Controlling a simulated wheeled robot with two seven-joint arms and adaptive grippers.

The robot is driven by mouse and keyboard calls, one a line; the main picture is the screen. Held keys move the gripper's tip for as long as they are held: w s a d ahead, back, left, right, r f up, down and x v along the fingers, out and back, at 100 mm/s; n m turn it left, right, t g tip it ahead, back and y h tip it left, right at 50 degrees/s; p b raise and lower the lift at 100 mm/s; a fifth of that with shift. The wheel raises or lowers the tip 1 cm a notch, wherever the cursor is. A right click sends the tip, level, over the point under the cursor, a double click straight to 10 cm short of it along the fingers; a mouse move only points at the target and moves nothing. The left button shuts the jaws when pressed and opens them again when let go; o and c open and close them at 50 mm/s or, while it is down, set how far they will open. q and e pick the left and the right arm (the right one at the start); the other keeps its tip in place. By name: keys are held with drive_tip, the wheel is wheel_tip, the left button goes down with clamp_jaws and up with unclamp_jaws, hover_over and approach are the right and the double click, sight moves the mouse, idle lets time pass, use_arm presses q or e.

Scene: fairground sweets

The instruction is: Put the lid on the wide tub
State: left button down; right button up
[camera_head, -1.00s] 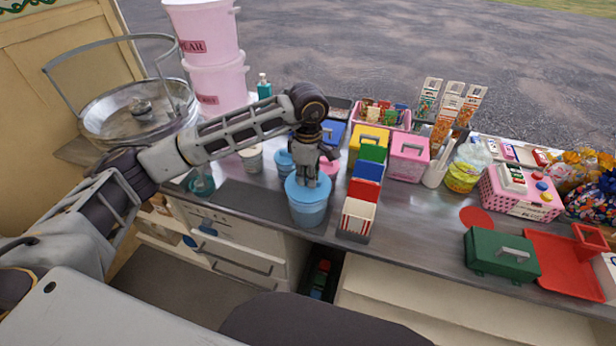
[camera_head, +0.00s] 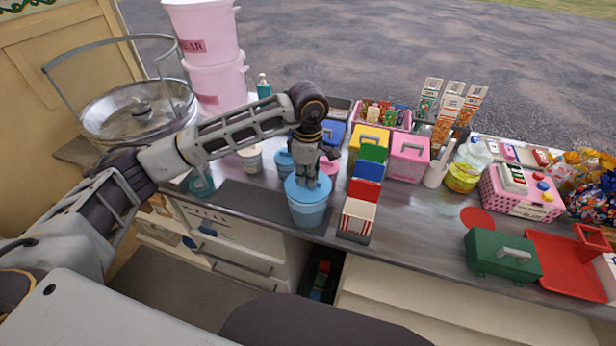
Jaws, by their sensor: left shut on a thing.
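The wide tub (camera_head: 308,215) is light blue and stands upright near the counter's front edge. A blue lid (camera_head: 297,193) lies over the tub's mouth and looks level; whether it is pressed fully down I cannot tell. My left gripper (camera_head: 309,184) points down at the lid's middle, shut on the lid's top; its fingertips partly hide the grip. My right gripper is not in view.
Small tubs (camera_head: 285,163) stand behind the gripper. A row of coloured boxes (camera_head: 365,190) and a striped box (camera_head: 356,218) stand close on the right. A green case (camera_head: 500,252) and a red tray (camera_head: 560,262) lie far right. Bare counter (camera_head: 420,225) lies between.

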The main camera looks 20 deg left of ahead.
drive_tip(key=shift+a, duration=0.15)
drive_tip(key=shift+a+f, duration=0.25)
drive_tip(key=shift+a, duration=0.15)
use_arm(q)
drive_tip(key=shift+b, duration=0.3)
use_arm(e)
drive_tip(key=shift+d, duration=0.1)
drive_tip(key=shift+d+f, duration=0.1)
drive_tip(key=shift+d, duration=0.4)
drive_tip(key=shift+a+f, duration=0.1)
use_arm(q)
drive_tip(key=shift+f+b, duration=0.1)
drive_tip(key=shift+b, duration=0.2)
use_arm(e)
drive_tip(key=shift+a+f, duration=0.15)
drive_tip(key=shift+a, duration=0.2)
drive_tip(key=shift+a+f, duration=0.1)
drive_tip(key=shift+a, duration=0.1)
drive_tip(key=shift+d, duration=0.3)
